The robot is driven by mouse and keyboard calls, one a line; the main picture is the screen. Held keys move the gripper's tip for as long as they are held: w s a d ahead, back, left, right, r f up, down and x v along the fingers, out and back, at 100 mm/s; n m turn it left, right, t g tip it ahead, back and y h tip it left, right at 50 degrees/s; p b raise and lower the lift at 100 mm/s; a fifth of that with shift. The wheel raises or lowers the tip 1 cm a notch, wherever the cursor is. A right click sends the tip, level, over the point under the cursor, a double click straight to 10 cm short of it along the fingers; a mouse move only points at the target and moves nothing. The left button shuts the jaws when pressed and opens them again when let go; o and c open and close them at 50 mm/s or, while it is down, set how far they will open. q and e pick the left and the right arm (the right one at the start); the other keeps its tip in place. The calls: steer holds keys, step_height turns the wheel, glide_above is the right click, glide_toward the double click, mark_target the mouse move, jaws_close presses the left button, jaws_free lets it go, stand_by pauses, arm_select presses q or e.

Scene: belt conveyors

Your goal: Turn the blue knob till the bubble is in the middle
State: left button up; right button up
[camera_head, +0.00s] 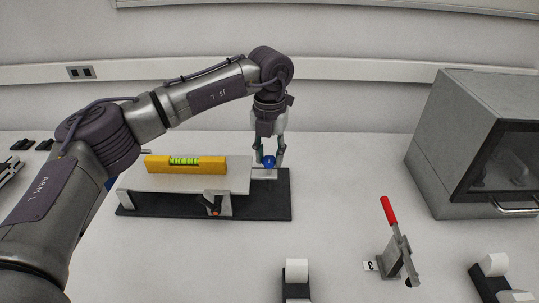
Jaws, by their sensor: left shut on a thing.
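The blue knob (268,161) stands at the right end of the levelling rig, above its black base (280,205). My left gripper (268,158) points down over the knob, with a finger on each side, and is shut on it. A yellow spirit level (215,165) lies on the grey plate (240,180) of the rig, left of the knob. Its green vial (184,161) faces me. The bubble is too small to make out. My right gripper is not in view.
A toggle clamp with a red handle (389,211) stands at the right front. A grey cabinet with a dark window (470,120) is at the back right. White rollers on dark stands (296,270) are at the front. The table between rig and clamp is clear.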

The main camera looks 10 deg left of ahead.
mark_target(270, 159)
arm_select(q)
steer(key=shift+r, duration=0.1)
stand_by(0.3)
steer(key=o, duration=1.2)
steer(key=shift+c, duration=0.2)
step_height(270, 159, up, 12)
